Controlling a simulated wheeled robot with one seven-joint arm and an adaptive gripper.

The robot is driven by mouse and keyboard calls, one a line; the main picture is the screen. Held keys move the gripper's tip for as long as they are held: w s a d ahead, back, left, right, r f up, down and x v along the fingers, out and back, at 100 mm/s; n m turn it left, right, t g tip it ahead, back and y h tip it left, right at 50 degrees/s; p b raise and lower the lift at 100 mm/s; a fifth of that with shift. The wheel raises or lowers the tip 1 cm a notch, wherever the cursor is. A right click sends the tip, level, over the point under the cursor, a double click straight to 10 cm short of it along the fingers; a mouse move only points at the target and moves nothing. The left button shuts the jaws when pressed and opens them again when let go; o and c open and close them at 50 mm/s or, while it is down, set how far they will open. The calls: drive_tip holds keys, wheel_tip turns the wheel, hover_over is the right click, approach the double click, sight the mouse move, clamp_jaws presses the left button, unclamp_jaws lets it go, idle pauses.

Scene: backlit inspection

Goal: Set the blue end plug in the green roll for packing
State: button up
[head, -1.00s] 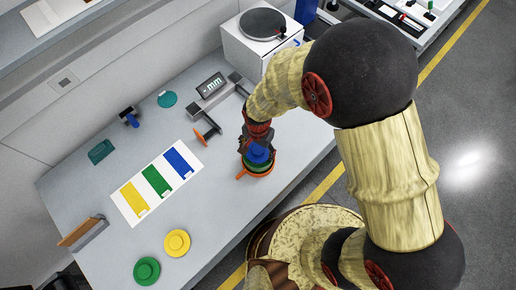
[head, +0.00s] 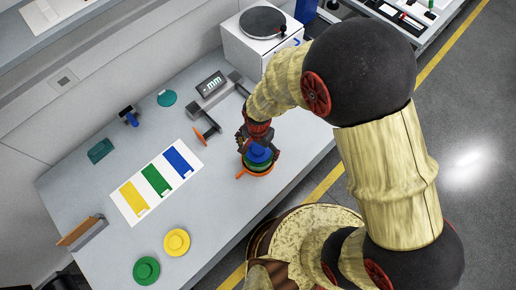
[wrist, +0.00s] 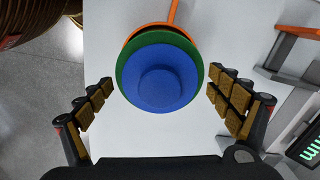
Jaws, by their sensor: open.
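The blue end plug (wrist: 160,84) sits on top of the green roll (wrist: 124,58), whose green rim shows around the plug's flange in the wrist view. In the head view the blue plug (head: 258,154) shows above the green roll (head: 258,167). How deep the plug sits in the roll cannot be told. The roll stands in an orange holder with a handle (wrist: 172,14). My gripper (wrist: 159,102) is open, its padded fingers apart on both sides of the plug without touching it. In the head view my gripper (head: 258,150) is around the plug.
A yellow plug (head: 176,242) and a green plug (head: 147,270) lie at the near left. A card with yellow, green and blue bars (head: 157,182) lies mid-table. A gauge with a display (head: 211,85) and an orange-ended stand (head: 207,134) are behind my gripper.

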drive_tip(key=shift+r, duration=0.1)
wheel_tip(320, 180, up, 12)
idle(0.6)
idle(0.6)
